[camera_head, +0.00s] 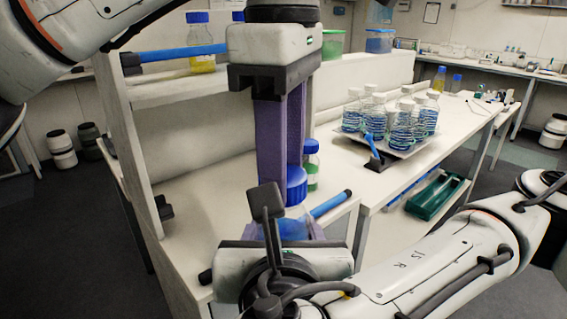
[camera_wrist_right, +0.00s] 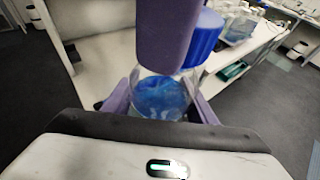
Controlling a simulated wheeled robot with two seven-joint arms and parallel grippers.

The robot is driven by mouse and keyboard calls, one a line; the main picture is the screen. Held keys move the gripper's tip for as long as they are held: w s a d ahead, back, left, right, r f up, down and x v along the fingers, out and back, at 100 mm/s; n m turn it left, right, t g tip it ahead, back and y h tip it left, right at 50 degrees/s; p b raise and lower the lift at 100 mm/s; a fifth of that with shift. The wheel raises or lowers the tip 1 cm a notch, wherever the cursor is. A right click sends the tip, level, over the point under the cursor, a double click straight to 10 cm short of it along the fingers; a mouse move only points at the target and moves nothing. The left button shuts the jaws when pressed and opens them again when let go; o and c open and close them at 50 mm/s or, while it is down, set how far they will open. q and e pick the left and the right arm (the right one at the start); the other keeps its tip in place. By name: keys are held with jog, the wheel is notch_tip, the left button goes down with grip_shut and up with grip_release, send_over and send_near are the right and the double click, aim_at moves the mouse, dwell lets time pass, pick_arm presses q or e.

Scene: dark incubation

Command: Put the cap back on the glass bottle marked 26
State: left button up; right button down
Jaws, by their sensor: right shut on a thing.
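My right gripper (camera_head: 285,232) is shut on a glass bottle (camera_head: 293,226) with blue liquid and holds it above the bench. The bottle also shows in the right wrist view (camera_wrist_right: 160,97), between the purple fingers. A blue cap (camera_head: 297,184) is at the top of the bottle; it also shows in the wrist view (camera_wrist_right: 206,38). I cannot tell whether it is seated. My left gripper (camera_head: 282,178) points down from above, its purple fingers at the cap and partly covering it. Whether they grip it is hidden. No number on the bottle is readable.
A green-liquid bottle (camera_head: 311,166) with a blue cap stands just behind. A blue-handled tool (camera_head: 330,204) lies on the bench close by. A tray (camera_head: 407,150) of several white-capped bottles stands at the right. A shelf (camera_head: 160,92) with a yellow bottle (camera_head: 201,44) is at the left.

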pick_arm(q)
jog(key=m, duration=0.4)
jog(key=o, duration=1.2)
notch_tip(320, 180, up, 12)
jog(key=shift+w, duration=0.1)
